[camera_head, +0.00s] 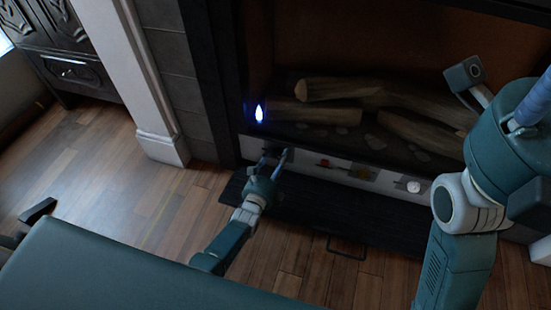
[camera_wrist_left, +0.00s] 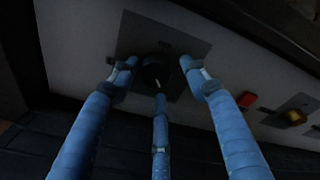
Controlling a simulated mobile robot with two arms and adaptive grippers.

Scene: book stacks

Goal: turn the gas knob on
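A round dark knob (camera_wrist_left: 155,72) with a small pale mark sits on a dark square plate (camera_wrist_left: 190,45) in the left wrist view. The plate is on the pale control panel (camera_head: 390,180) along the bottom of the fireplace. My left gripper (camera_head: 276,157) is at the left end of this panel in the head view. In the wrist view its blue fingers (camera_wrist_left: 158,75) are spread around the knob, with gaps showing at its sides. In the head view the gripper hides most of the knob. My right arm is at the right; its fingers do not show clearly.
A small blue flame (camera_head: 259,114) burns at the left of the firebox, above my left gripper. Logs (camera_head: 340,90) lie behind the panel. A red control (camera_wrist_left: 246,100), a yellow one (camera_wrist_left: 294,117) and a white dial (camera_head: 414,186) are farther right. Wood floor (camera_head: 110,170) is clear at left.

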